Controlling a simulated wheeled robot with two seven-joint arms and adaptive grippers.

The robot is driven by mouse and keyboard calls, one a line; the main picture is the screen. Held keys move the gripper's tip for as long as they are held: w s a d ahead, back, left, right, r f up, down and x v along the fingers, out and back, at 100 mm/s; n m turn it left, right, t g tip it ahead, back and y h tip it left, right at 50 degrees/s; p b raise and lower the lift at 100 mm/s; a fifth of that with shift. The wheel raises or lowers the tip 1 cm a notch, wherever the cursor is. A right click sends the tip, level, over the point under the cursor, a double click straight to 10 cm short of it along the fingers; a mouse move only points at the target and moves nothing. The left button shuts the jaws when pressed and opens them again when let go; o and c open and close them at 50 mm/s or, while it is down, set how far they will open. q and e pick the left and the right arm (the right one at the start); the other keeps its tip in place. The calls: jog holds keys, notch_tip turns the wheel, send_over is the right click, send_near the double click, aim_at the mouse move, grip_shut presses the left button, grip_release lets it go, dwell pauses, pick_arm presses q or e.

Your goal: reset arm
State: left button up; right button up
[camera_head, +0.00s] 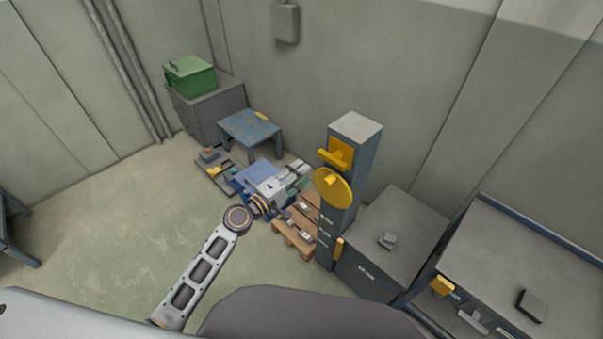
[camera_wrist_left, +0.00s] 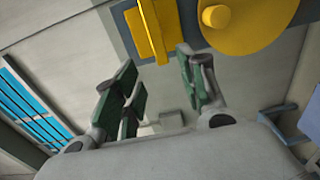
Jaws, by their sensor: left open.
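My left arm comes in from the bottom left of the head view. Its gripper (camera_head: 298,174) is left of the tall blue-grey post (camera_head: 349,145). In the left wrist view the two green-padded fingers (camera_wrist_left: 160,85) are spread apart with nothing between them. A yellow bar handle (camera_wrist_left: 152,30) and a yellow disc (camera_wrist_left: 245,18) show beyond the fingertips, apart from them. In the head view the post carries the yellow handle (camera_head: 334,157) and the disc (camera_head: 333,187). My right gripper is in neither view.
A blue table (camera_head: 250,128) and a green box (camera_head: 190,76) on a grey cabinet (camera_head: 212,108) stand at the back. A wooden pallet (camera_head: 292,240) lies below the gripper. Grey cabinets (camera_head: 395,232) stand right of the post.

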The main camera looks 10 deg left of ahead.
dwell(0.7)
pick_arm(q)
jog(key=a+f+m+g+y, duration=0.1)
jog(key=a+f+m+y, duration=0.25)
jog(key=f, duration=0.75)
jog(key=a+f+m+g+y, duration=0.15)
jog(key=a+f+m, duration=0.3)
jog(key=f, duration=0.65)
jog(key=s+a+f+m+g+y, duration=0.15)
jog(key=s+a+f, duration=0.25)
jog(key=f, duration=0.6)
jog(key=s+a+f+m+g+y, duration=0.15)
jog(key=s+a+f, duration=0.3)
jog(key=f, duration=0.45)
jog(key=s+a+f+m+g+y, duration=0.1)
jog(key=s+a+f+g, duration=0.1)
jog(key=s+f, duration=0.7)
jog(key=s+a+f+m+g+y, duration=0.1)
jog(key=s+a+f+g+y, duration=0.15)
jog(key=s+f, duration=0.65)
jog(key=s+d+f+g, duration=0.1)
jog(key=s+d+f, duration=0.1)
jog(key=s, duration=0.9)
jog(key=s+d+f+g, duration=0.2)
jog(key=s, duration=1)
jog(key=shift+f+g+h, duration=0.15)
jog(key=shift+g+h, duration=0.15)
jog(key=shift+h, duration=0.15)
